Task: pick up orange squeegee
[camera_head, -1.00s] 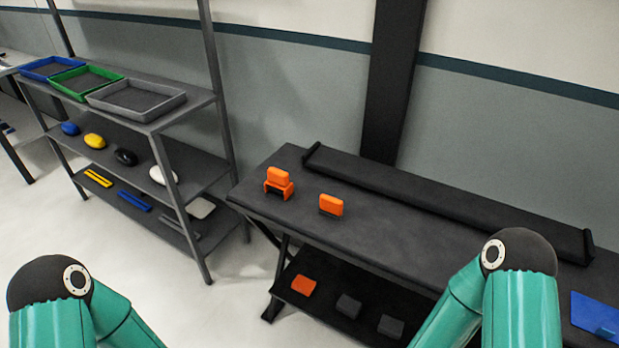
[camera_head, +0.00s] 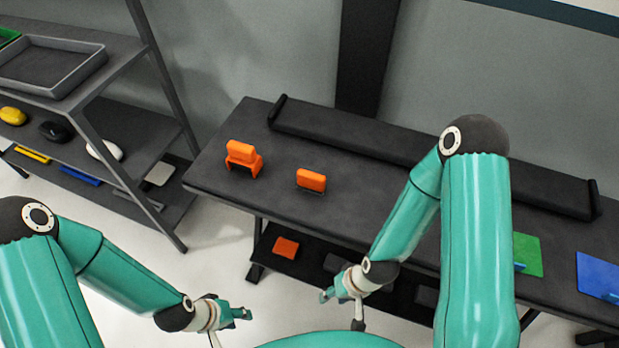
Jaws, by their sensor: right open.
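An upright orange block with a thin dark lower edge (camera_head: 311,180) stands on the dark table. To its left is an orange piece on an orange stand or holder (camera_head: 243,158). A flat orange piece (camera_head: 286,247) lies on the shelf under the table. I cannot tell for sure which is the squeegee. My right gripper (camera_head: 340,311) is open and empty in front of the table, nearer than the orange things and apart from them. My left gripper (camera_head: 231,328) is at the lower left, its fingers spread and empty, partly cut by the frame edge.
The table (camera_head: 230,193) has a long dark roll or bar (camera_head: 350,135) along its back. Green (camera_head: 528,256) and blue (camera_head: 598,275) sheets lie at its right. A shelf rack with trays (camera_head: 50,65) stands left. Clear floor lies between rack and table.

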